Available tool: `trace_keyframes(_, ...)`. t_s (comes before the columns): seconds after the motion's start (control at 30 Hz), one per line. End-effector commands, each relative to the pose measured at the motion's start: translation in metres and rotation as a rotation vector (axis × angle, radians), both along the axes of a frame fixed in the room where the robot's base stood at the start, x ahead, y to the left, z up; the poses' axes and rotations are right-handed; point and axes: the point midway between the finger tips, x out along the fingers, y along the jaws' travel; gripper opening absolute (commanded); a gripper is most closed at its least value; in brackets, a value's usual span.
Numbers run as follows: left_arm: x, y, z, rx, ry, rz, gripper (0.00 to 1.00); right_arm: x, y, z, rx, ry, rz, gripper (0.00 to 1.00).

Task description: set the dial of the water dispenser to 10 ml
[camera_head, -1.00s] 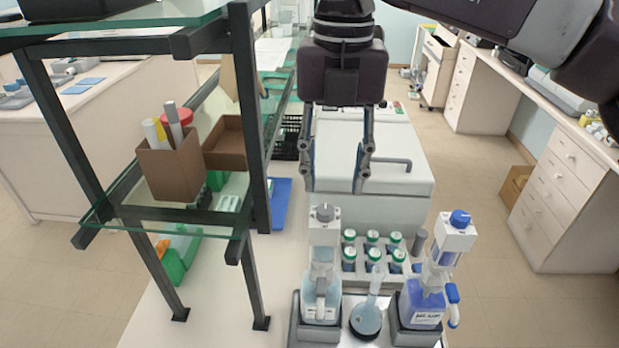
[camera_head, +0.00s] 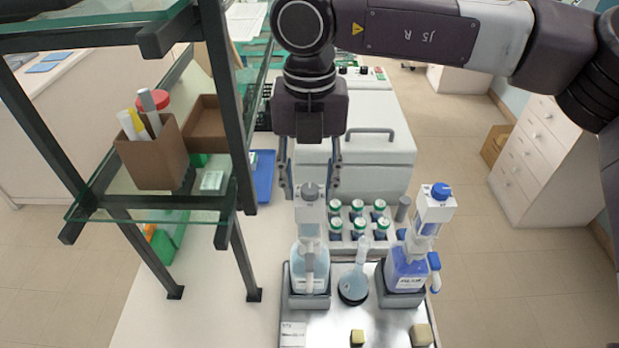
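A bottle dispenser with a white head and pale, clear liquid (camera_head: 309,264) stands upright on the left of a metal tray; I take it as the water dispenser. Its grey dial (camera_head: 309,190) sits on top of the head. My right gripper (camera_head: 311,190) points down, open, with one finger on each side of the dial and visible gaps between. I cannot tell the exact depth of the fingertips, and the dial's markings are too small to read. My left gripper is not in view.
A second dispenser with blue liquid and a blue dial (camera_head: 441,191) stands to the right. A round flask (camera_head: 353,285) stands between them, with a rack of green-capped vials (camera_head: 380,247) behind. A shelf with a glass plate (camera_head: 130,214) rises close on the left.

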Motion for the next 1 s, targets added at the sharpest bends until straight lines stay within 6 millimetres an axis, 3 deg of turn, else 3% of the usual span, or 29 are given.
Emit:
trace_keyframes(0.07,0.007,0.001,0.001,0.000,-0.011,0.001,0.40,0.000,0.000,0.000,0.000,0.000,0.000,0.39)
trace_keyframes(0.43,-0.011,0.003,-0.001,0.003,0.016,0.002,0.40,0.000,0.000,0.000,-0.001,0.000,-0.001,0.00)
trace_keyframes(0.73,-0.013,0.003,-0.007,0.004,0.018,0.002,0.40,0.000,-0.001,-0.002,-0.001,0.000,0.029,0.00)
trace_keyframes(1.0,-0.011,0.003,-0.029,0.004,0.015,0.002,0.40,0.000,-0.001,-0.005,0.001,0.000,0.176,0.00)
